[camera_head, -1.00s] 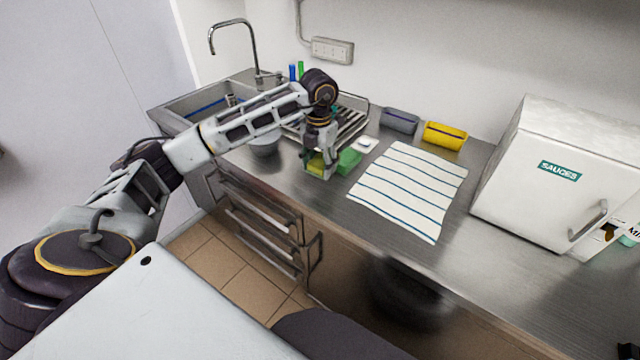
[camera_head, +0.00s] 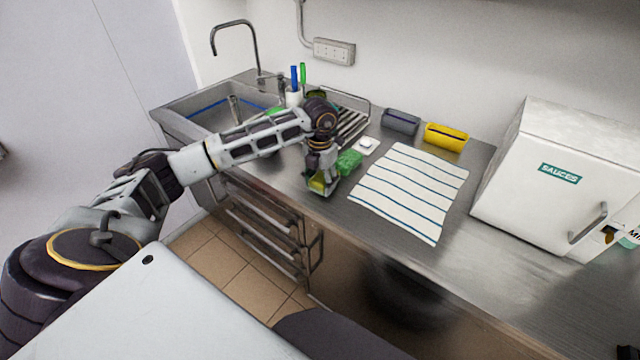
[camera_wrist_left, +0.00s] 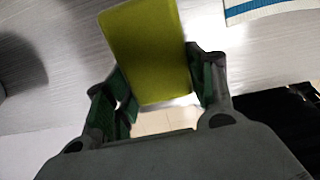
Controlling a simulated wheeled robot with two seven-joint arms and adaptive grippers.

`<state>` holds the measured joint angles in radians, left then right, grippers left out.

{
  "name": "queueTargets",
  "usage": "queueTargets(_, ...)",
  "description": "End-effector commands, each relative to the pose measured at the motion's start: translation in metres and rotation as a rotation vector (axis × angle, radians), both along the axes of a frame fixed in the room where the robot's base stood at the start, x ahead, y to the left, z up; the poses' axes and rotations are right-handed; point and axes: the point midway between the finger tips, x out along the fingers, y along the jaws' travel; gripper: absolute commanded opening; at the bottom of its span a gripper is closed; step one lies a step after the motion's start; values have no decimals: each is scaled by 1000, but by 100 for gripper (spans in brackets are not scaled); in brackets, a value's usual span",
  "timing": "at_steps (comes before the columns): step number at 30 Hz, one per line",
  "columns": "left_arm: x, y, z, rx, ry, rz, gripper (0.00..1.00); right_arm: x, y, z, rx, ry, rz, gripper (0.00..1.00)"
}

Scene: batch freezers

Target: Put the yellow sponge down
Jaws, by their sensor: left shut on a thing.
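The yellow sponge (camera_head: 318,183) is in my left gripper (camera_head: 322,184), low over the steel counter near its front edge. I cannot tell whether it touches the counter. In the left wrist view, the sponge (camera_wrist_left: 148,50) stands out between the two green-padded fingers of my left gripper (camera_wrist_left: 160,90), which are shut on it. A green sponge (camera_head: 349,161) lies on the counter just right of the gripper. My right gripper is not in view.
A striped towel (camera_head: 410,190) lies to the right on the counter. A small white item (camera_head: 367,145), a grey holder (camera_head: 400,121) and a yellow holder (camera_head: 446,137) are behind. The sink (camera_head: 205,108) is left; a white sauces box (camera_head: 560,175) stands right.

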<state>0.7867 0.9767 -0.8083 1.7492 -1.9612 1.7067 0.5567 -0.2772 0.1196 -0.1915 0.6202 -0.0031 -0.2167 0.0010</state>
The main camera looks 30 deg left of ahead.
Motion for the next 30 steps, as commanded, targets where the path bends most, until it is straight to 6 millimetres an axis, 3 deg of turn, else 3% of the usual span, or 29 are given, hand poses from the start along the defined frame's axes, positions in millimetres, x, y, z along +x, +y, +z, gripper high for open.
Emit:
queueTargets(4,0,0,-10,0,0,1,39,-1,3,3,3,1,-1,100)
queueTargets(13,0,0,-12,0,-1,1,39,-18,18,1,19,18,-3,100)
queueTargets(20,0,0,-16,0,-1,1,39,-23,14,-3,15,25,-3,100)
queueTargets(21,0,0,-16,0,-1,1,60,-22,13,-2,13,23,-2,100)
queueTargets(24,0,0,-16,0,-1,1,73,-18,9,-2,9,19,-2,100)
queueTargets(30,0,0,-15,0,-1,1,76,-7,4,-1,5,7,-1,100)
